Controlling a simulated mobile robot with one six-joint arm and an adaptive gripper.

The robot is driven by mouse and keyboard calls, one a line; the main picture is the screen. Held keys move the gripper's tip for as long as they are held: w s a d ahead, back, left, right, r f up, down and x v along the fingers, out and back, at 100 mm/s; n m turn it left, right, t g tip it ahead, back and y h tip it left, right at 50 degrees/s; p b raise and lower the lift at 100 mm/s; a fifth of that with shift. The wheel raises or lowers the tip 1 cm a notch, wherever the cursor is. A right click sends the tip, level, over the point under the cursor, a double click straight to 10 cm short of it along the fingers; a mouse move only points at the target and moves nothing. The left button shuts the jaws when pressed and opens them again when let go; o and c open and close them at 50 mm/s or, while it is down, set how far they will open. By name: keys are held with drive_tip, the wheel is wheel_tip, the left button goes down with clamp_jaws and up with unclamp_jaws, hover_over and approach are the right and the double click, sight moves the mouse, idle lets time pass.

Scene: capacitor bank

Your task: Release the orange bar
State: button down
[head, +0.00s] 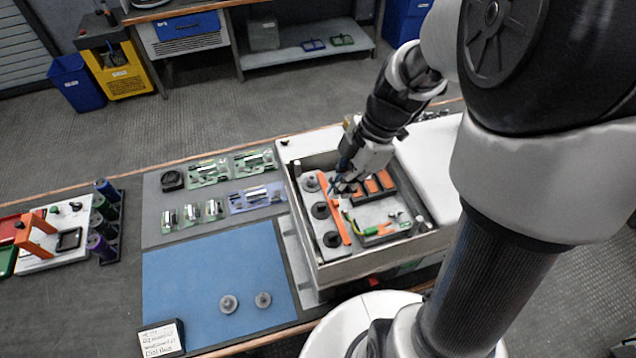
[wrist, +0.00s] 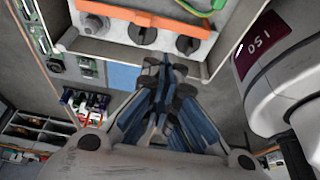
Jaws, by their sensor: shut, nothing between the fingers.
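The orange bar (head: 335,212) lies along the left part of the open grey case (head: 345,274), beside a row of three round knobs (head: 319,210). In the wrist view the bar (wrist: 150,17) crosses the top, with the dark knobs (wrist: 187,44) just below it. My gripper (head: 342,187) is over the case near the far end of the bar. In the wrist view my gripper (wrist: 165,68) has its blue-and-black fingers together with nothing between them, and the tips show apart from the bar. Whether the bar is latched cannot be told.
Orange-topped blocks (head: 372,187) and a green-and-yellow lead (head: 357,226) sit right of the bar inside the case walls. A blue mat (head: 205,275) with two grey knobs (head: 229,303) lies left. Packaged parts (head: 208,172) lie behind the mat.

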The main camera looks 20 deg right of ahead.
sight(334, 218)
drive_tip(key=b+x, duration=0.2)
drive_tip(key=x, duration=0.8)
drive_tip(key=shift+b, duration=0.35)
drive_tip(key=shift+d, duration=0.1)
drive_tip(key=d+b, duration=0.2)
drive_tip(key=shift+d, duration=0.4)
drive_tip(key=shift+r, duration=0.1)
